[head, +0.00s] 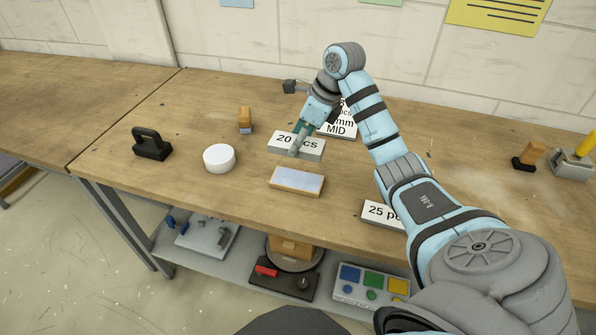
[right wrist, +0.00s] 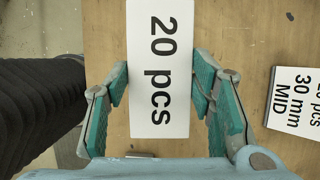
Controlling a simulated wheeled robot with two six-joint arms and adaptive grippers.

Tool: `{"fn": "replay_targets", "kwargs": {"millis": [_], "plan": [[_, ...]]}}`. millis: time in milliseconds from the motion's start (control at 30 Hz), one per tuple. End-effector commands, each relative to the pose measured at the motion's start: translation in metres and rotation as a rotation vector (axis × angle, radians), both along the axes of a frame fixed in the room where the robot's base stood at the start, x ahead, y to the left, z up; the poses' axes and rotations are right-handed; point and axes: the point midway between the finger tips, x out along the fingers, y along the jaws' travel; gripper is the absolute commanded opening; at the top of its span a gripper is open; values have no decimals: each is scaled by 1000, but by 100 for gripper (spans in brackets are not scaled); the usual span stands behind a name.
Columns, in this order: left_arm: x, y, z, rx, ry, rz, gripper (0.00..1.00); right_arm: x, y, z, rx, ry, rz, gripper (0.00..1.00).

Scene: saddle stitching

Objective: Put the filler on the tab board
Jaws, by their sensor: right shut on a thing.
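My right gripper (head: 297,146) is shut on a white block labelled "20 pcs" (head: 282,141). In the right wrist view, the two teal fingers (right wrist: 160,92) press on both long sides of the "20 pcs" block (right wrist: 160,45). The block seems to be just above the table, but I cannot tell the gap. A low block with a pale bluish top (head: 297,180) lies in front of it. A white block marked "mm MID" (head: 338,128) is behind, partly hidden by my arm. It reads "30 mm MID" in the right wrist view (right wrist: 296,100). No label names the filler or the tab board.
A white round puck (head: 219,158), a black handled tool (head: 151,144) and a small wooden block (head: 245,120) stand to the left. A "25 pcs" block (head: 382,214) is partly behind my right arm. A wooden-handled stamp (head: 528,155) is at far right.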

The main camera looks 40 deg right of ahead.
Motion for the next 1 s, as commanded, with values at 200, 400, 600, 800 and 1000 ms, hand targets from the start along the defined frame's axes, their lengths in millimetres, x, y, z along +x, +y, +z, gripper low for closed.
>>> {"fn": "replay_targets", "kwargs": {"millis": [200,400,600,800,1000], "plan": [[8,2,1,2,-15,-2,52,1,1,-56,-1,-2,1,22],[6,2,0,2,-12,-2,52,1,1,-91,0,-1,1,22],[5,2,-1,2,-9,-1,52,2,1,-104,-2,-5,2,22],[5,2,-3,2,-8,-1,52,2,1,-107,-1,-4,2,22],[4,2,-3,2,-7,-1,52,2,1,-107,-1,-4,2,69]]}}
